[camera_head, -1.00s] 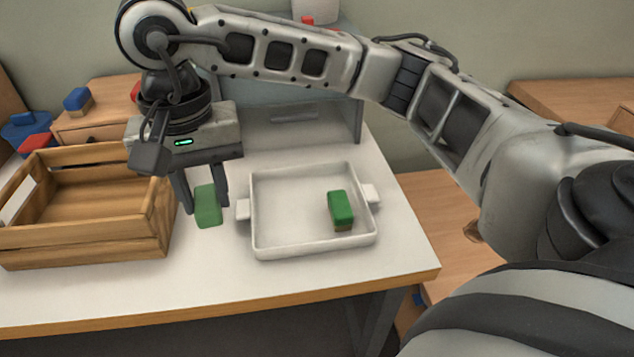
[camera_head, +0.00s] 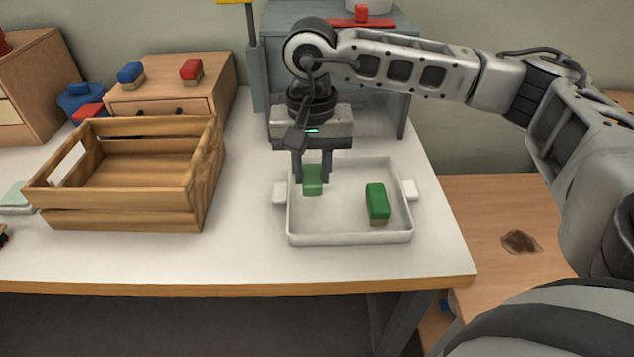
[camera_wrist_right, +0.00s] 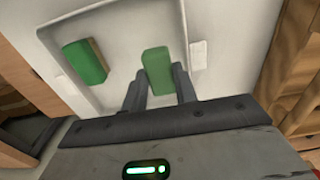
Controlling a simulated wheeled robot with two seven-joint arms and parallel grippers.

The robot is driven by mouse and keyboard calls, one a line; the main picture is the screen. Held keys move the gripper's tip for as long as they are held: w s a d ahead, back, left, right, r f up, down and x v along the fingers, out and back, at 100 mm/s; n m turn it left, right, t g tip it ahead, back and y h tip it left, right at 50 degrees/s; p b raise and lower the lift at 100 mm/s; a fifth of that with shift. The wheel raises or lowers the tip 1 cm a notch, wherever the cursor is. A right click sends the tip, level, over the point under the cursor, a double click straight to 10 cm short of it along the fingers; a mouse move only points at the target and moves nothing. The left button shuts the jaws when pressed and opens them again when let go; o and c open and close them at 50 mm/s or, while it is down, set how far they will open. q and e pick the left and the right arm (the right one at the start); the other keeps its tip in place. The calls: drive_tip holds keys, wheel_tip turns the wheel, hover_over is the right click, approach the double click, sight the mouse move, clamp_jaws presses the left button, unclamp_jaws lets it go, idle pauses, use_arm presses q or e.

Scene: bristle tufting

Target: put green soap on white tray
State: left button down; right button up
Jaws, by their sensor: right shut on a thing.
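My right gripper (camera_head: 312,176) is shut on the green soap (camera_head: 313,186), a plain light green block. It holds the soap over the left back part of the white tray (camera_head: 318,238). The right wrist view also shows the soap (camera_wrist_right: 158,66) between the fingers, with the tray (camera_wrist_right: 112,22) behind it. I cannot tell whether the soap touches the tray floor. A green-topped brush block (camera_head: 377,200) with a tan underside lies in the right part of the tray. My left gripper is not in view.
An empty wooden crate (camera_head: 120,218) stands left of the tray. A small wooden drawer box (camera_head: 170,98) at the back carries a blue block (camera_head: 130,74) and a red block (camera_head: 191,69). The white table front (camera_head: 240,265) is clear.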

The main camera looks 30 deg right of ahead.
sight(317, 171)
drive_tip(key=shift+w+d+f, duration=0.1)
drive_tip(key=shift+d+f, duration=0.1)
drive_tip(key=shift+f, duration=0.5)
drive_tip(key=shift+d+f, duration=0.15)
drive_tip(key=shift+f, duration=0.6)
drive_tip(key=shift+w+d+f, duration=0.1)
drive_tip(key=shift+d+f, duration=0.1)
drive_tip(key=shift+f, duration=0.5)
drive_tip(key=shift+s+f, duration=0.1)
drive_tip(key=shift+f, duration=0.1)
drive_tip(key=o, duration=1)
drive_tip(key=shift+c, duration=0.2)
drive_tip(key=shift+r, duration=0.1)
drive_tip(key=shift+r, duration=0.3)
wheel_tip(317, 171, up, 12)
drive_tip(key=shift+f, duration=0.15)
